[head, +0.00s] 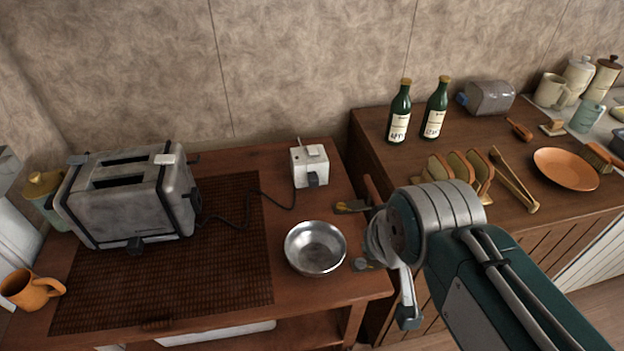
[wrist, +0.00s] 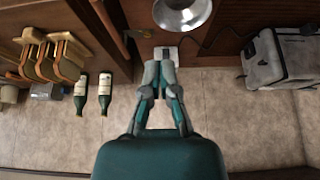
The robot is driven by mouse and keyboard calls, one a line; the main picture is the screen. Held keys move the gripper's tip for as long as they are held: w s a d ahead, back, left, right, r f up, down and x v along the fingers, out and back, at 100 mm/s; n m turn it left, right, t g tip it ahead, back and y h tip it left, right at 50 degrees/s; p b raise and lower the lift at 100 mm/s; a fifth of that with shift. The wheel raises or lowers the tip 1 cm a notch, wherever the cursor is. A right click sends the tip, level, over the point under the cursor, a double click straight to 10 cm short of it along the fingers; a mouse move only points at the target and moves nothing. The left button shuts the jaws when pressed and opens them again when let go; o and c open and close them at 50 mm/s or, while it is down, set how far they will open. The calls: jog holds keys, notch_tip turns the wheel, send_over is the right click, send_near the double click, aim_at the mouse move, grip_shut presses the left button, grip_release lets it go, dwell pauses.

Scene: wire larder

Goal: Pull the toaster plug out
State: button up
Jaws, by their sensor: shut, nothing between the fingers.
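The silver toaster (head: 130,200) stands on a woven mat at the left; the wrist view shows it at the right (wrist: 280,60). Its dark cord (head: 240,220) runs across the mat to a small white socket box (head: 308,160). The dark toaster plug (head: 313,179) sits in the front of that box. In the wrist view the box (wrist: 163,52) lies just beyond my fingertips; the plug is hard to make out there. My gripper (head: 408,318) is right of the box in the head view, apart from it. It is shut and empty in the wrist view (wrist: 160,68).
A metal bowl (head: 316,247) stands in front of the socket box. An orange mug (head: 30,290) is at the left. The right counter holds two green bottles (head: 400,112), a toast rack (head: 460,170), wooden tongs (head: 513,182) and an orange plate (head: 565,168). The wall is behind.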

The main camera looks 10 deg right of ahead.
jog(key=o, duration=1)
jog(key=shift+w+r, duration=0.2)
jog(key=shift+w, duration=0.15)
jog(key=shift+g, duration=0.8)
jog(key=w+r, duration=0.1)
jog(key=w, duration=0.2)
jog(key=w+r, duration=0.1)
jog(key=w, duration=0.2)
jog(key=w+r, duration=0.1)
jog(key=w, duration=0.2)
jog(key=shift+w+a, duration=0.1)
jog(key=shift+w, duration=0.25)
jog(key=g, duration=0.4)
send_over(313, 176)
notch_tip(313, 176, down, 15)
jog(key=shift+f, duration=4.9)
